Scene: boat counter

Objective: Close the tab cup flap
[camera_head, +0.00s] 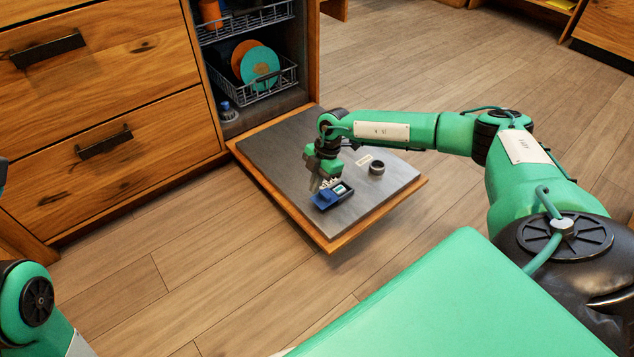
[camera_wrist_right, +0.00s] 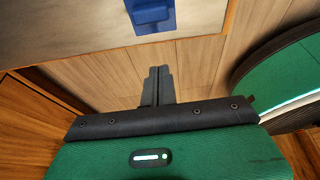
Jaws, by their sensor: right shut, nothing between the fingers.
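The tab cup (camera_head: 347,187) is a small dark box on the inner face of the lowered dishwasher door, with a pale piece showing inside it. Its blue flap (camera_head: 323,202) stands at the left side of the cup, which looks open. A blue part, seemingly the flap, also shows in the right wrist view (camera_wrist_right: 151,14) at the top edge, beyond the fingertips. My right gripper (camera_head: 315,189) is close to the cup's left end, pointing down. Its fingers (camera_wrist_right: 158,72) are together and empty; I cannot tell whether they touch the flap. My left gripper is out of view.
The dishwasher door (camera_head: 285,165) lies open with a wooden edge. A round dark cap (camera_head: 377,168) sits right of the cup. Racks with plates (camera_head: 262,70) are inside. Wooden drawers (camera_head: 90,90) stand left; the floor (camera_head: 150,250) before the door is clear.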

